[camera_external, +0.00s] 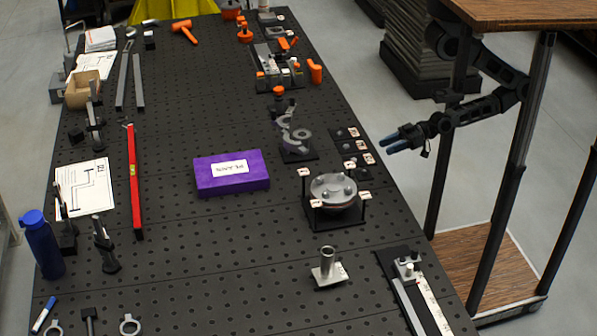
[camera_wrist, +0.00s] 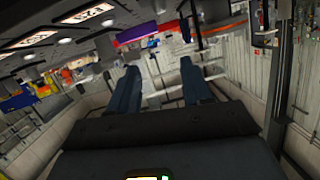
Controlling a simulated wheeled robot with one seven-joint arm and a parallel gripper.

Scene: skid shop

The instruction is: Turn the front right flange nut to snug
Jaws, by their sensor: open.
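A round grey flange (camera_external: 322,184) sits on a dark stand near the right side of the perforated bench. Small studs or nuts stand up on its top, with small white tags around it. The individual nuts are too small to make out, so I cannot tell how the front right one sits. My gripper (camera_external: 392,141) hangs in the air past the bench's right edge, to the upper right of the flange and apart from it. Its blue fingers are open and empty. In the wrist view my gripper (camera_wrist: 158,66) shows two spread fingers with nothing between them; I cannot make out the flange there.
The black bench (camera_external: 235,235) has clear room left of the flange. A purple box (camera_external: 232,184) lies there. A clamp-like grey part (camera_external: 294,137) stands behind the flange, an upright metal tube (camera_external: 327,262) in front. A rail fixture (camera_external: 422,305) is at the near right edge.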

